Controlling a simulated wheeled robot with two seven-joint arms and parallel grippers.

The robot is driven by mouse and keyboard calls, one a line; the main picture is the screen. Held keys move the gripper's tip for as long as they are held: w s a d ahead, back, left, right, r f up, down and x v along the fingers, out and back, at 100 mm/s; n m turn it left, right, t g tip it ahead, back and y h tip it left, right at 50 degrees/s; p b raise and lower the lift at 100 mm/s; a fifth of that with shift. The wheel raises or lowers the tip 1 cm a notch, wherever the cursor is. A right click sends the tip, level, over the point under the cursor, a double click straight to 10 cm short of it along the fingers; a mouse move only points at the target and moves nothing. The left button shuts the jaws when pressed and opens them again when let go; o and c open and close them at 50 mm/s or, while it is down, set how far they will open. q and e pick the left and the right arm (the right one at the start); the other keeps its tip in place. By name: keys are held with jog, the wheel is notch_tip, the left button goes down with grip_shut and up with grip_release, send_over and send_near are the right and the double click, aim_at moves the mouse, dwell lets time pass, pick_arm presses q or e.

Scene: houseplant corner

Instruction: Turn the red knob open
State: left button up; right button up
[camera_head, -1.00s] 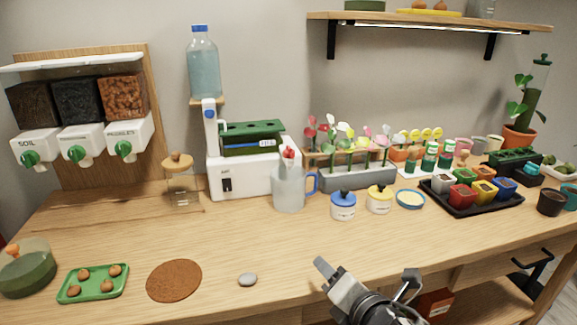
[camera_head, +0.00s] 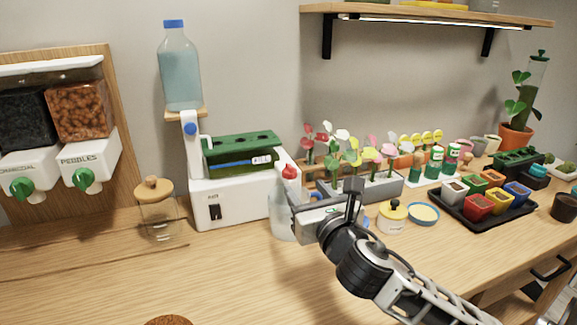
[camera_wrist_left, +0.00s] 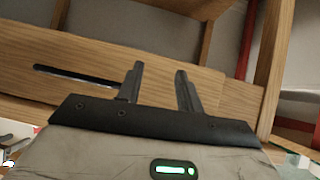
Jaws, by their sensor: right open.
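The red knob (camera_head: 289,172) shows at the right front side of the white machine (camera_head: 236,200), just above the clear jug (camera_head: 281,214). My right gripper (camera_head: 322,194) is open and empty, in front of the jug's right side in the head view, a little below and right of the knob. Its distance from the knob is hard to tell. It hides the jug's handle and the blue-lidded jar. My left gripper (camera_wrist_left: 159,83) shows only in the left wrist view, open and empty, with a wooden front and a dark slot beyond it.
A glass jar with a wooden lid (camera_head: 155,212) stands left of the machine. A water bottle (camera_head: 180,70) stands above the machine.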

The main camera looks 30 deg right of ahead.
aim_at(292, 172)
jog(key=x, duration=1)
jog(key=shift+a+p, duration=0.1)
jog(key=shift+p, duration=0.25)
jog(key=c, duration=0.9)
